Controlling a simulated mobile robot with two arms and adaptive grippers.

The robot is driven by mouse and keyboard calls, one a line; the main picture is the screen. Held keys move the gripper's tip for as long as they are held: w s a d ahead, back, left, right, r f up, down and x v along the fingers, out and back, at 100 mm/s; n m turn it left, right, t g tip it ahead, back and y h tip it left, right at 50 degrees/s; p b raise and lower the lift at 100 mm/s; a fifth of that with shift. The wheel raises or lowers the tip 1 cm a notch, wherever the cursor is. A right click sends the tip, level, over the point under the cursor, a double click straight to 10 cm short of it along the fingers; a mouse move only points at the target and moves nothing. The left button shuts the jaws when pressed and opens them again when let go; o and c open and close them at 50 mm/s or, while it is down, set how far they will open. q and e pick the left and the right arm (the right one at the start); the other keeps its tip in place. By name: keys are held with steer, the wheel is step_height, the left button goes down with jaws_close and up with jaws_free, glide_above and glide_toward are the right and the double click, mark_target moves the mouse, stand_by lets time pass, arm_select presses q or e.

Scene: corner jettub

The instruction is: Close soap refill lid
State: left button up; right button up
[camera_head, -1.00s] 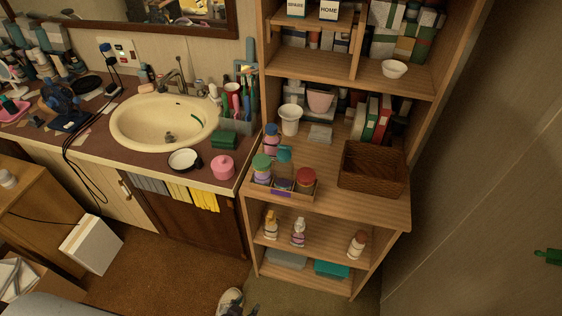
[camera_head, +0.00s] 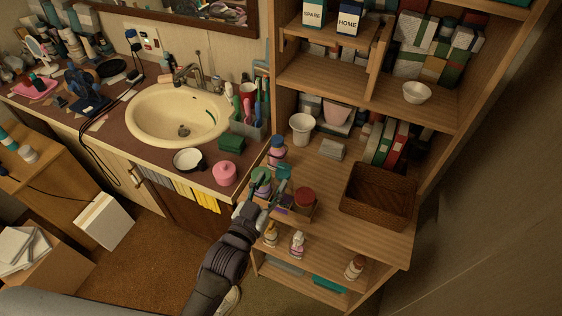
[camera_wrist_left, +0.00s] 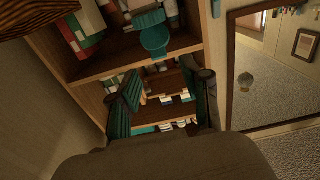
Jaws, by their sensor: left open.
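The soap refill appears to be the purple container (camera_head: 285,201) in the small wooden tray (camera_head: 301,218) on the shelf unit. A teal lid (camera_head: 284,171) stands raised behind it, partly hidden by my gripper. My left gripper (camera_head: 265,190) is open at the tray's left part, in front of the containers. I cannot tell whether it touches any of them. In the left wrist view the fingers (camera_wrist_left: 165,104) are spread with nothing between them. A teal round piece (camera_wrist_left: 154,36) hangs above them there; I cannot tell if it is the lid. My right gripper is out of view.
A green-capped bottle (camera_head: 261,177) and a red-lidded jar (camera_head: 305,196) flank the purple container. A pink-blue bottle (camera_head: 277,149) stands behind the tray. A wicker basket (camera_head: 378,196) is at right.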

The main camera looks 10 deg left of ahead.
mark_target(281, 167)
arm_select(q)
steer(key=p+x, duration=0.1)
steer(key=x, duration=0.4)
steer(key=shift+d, duration=0.1)
steer(key=shift+x, duration=0.8)
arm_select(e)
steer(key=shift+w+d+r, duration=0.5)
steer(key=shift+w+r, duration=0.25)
